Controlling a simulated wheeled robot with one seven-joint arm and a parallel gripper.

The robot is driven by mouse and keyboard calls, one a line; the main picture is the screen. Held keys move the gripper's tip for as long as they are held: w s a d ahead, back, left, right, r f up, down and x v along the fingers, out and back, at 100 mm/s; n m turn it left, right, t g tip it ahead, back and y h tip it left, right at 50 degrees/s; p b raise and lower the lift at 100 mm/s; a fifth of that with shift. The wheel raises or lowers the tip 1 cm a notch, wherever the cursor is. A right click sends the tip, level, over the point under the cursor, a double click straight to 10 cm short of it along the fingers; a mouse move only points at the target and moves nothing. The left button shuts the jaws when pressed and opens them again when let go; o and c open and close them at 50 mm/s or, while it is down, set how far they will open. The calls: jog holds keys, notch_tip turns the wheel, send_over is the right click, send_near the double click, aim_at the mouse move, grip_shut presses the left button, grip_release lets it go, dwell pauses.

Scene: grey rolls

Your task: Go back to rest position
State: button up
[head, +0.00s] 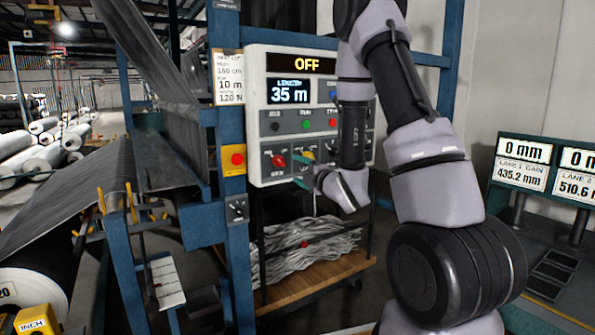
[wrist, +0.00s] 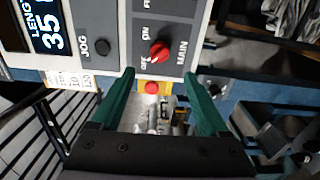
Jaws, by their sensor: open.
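My gripper (head: 301,170) is in front of the lower left part of the control panel (head: 257,130), near its red MAIN knob (head: 277,161). In the wrist view my gripper (wrist: 163,82) has its two green fingers spread apart with nothing between them. The red MAIN knob (wrist: 159,51) shows beyond the fingertips, apart from them. The panel's top display (head: 293,65) reads OFF and the length display (head: 288,91) reads 35 m. My arm covers the panel's right part.
A yellow box with a red button (head: 235,159) is on the blue post (head: 228,70) left of the panel. A cart (head: 318,280) with grey bundles stands below. Lane displays (head: 522,170) stand at right. Dark fabric (head: 60,190) runs at left, with white rolls (head: 40,160) behind.

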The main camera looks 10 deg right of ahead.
jog(key=s+d+r+m+g+h, duration=0.2)
jog(key=s+d+r+m+h, duration=0.1)
jog(key=r+m, duration=0.4)
jog(key=s+d+r+m+g+h, duration=0.2)
jog(key=s+d+r+m+h, duration=0.15)
jog(key=m, duration=0.45)
jog(key=s+a+r+m+g+y, duration=0.1)
jog(key=s+m, duration=0.4)
jog(key=s, duration=0.6)
jog(key=s+a+r+m+g+y, duration=0.2)
jog(key=s+a+r+m+g, duration=0.1)
jog(key=s, duration=0.9)
jog(key=r+m+g, duration=0.1)
jog(key=m+g, duration=0.1)
jog(key=m, duration=0.1)
jog(key=shift+s+a+r, duration=0.15)
jog(key=shift+s+a, duration=0.05)
jog(key=shift+a, duration=0.05)
jog(key=shift+w, duration=0.1)
